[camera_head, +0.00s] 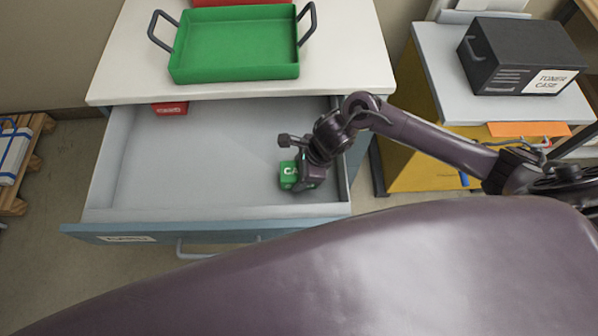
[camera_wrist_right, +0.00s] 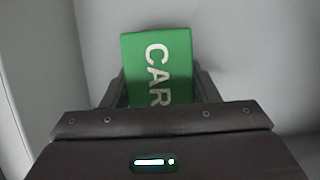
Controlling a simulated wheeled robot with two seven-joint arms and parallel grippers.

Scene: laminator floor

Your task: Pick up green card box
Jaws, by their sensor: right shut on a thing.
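The green card box (camera_head: 288,174) is at the right side of the open drawer (camera_head: 200,212), near its front. In the right wrist view the green card box (camera_wrist_right: 158,62) shows white letters reading "CAR", and its lower part is hidden by the gripper body. My right gripper (camera_head: 300,176) reaches down into the drawer and is shut on the green card box. In the right wrist view its two fingers (camera_wrist_right: 160,92) flank the box. I cannot tell whether the box touches the drawer floor. My left gripper is not in view.
A green tray (camera_head: 236,72) with dark handles stands on the white cabinet top (camera_head: 340,60) behind the drawer. A red box (camera_head: 170,108) lies at the drawer's back left. A black toner case (camera_head: 515,60) stands on the right cabinet. The drawer's left and middle are clear.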

